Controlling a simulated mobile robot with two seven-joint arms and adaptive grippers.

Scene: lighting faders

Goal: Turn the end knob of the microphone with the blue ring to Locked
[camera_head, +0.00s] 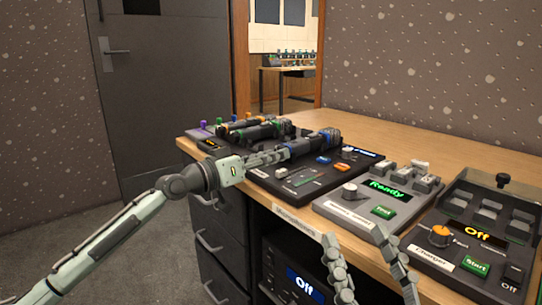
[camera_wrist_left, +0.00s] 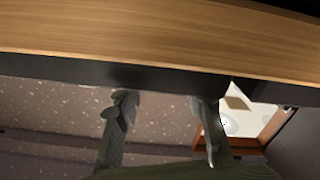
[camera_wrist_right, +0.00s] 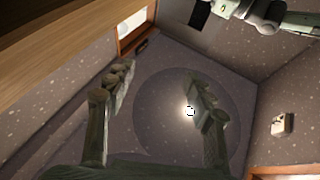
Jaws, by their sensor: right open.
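Several dark microphones lie across the console at the back left of the desk in the head view. The nearest one (camera_head: 312,144) seems to carry a bluish ring, but it is too small to be sure. Another microphone (camera_head: 258,132), with a green ring, lies behind it. My left gripper (camera_head: 276,156) appears in front of the nearest microphone's left end and hides that end and any knob there; contact cannot be told. In the left wrist view its fingers (camera_wrist_left: 165,115) are apart with nothing between them. My right gripper (camera_head: 365,250) is open and empty before the desk's front edge.
A "Ready" panel (camera_head: 362,208) and a "Changer" panel (camera_head: 447,264) stand to the right on the wooden desk (camera_head: 418,152). Drawers (camera_head: 222,239) and a unit reading "Off" (camera_head: 292,281) are below. Bare desk lies behind the panels.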

